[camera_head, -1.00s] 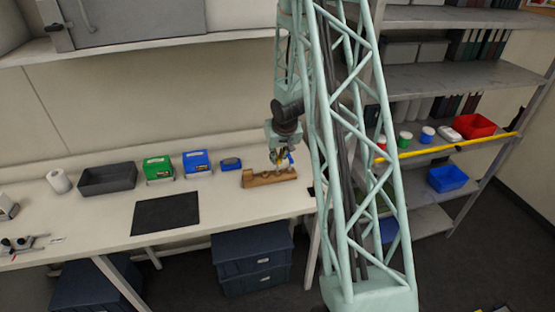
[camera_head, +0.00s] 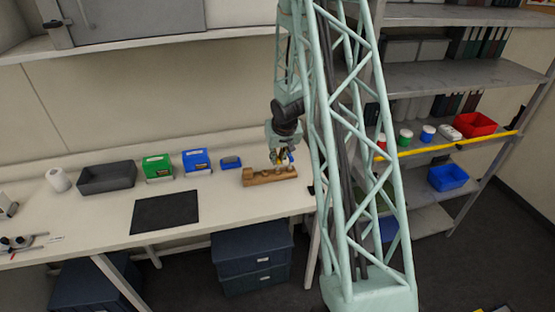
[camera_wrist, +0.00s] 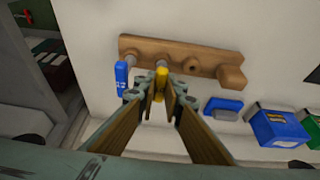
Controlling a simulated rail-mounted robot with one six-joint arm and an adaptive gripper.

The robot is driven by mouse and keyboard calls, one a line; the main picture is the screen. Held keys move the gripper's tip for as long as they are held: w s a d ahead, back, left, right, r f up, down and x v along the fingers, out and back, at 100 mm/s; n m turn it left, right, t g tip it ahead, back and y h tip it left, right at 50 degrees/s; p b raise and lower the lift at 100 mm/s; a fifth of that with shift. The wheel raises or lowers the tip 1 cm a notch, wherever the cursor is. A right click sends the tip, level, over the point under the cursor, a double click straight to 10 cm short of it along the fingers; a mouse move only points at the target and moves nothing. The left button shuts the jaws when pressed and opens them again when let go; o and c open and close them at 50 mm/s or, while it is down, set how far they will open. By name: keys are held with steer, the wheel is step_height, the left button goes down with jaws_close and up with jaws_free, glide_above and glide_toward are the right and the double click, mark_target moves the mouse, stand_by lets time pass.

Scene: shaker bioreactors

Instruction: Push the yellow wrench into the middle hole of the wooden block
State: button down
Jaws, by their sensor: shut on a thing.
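The wooden block (camera_head: 262,178) lies on the bench, below my gripper (camera_head: 280,160). In the wrist view the block (camera_wrist: 208,60) runs across the top, with an empty round hole (camera_wrist: 191,65) right of the yellow wrench. My gripper (camera_wrist: 161,100) is shut on the yellow wrench (camera_wrist: 161,78), which stands between the fingertips and against the block. Its lower end and how deep it sits cannot be made out. A blue tool (camera_wrist: 121,76) is at the block's left end in the wrist view, close beside the left finger.
A small blue box (camera_head: 231,163), a blue bin (camera_head: 197,161), a green bin (camera_head: 158,168) and a grey tray (camera_head: 107,178) stand left of the block. A black mat (camera_head: 165,213) lies in front. Shelves (camera_head: 440,80) stand at the right.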

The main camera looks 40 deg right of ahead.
steer(key=c, duration=2.6)
jaws_free()
steer(key=shift+c, duration=0.2)
steer(key=shift+s+r, duration=0.1)
steer(key=shift+r, duration=0.1)
steer(key=shift+v, duration=3.4)
steer(key=shift+r, duration=0.15)
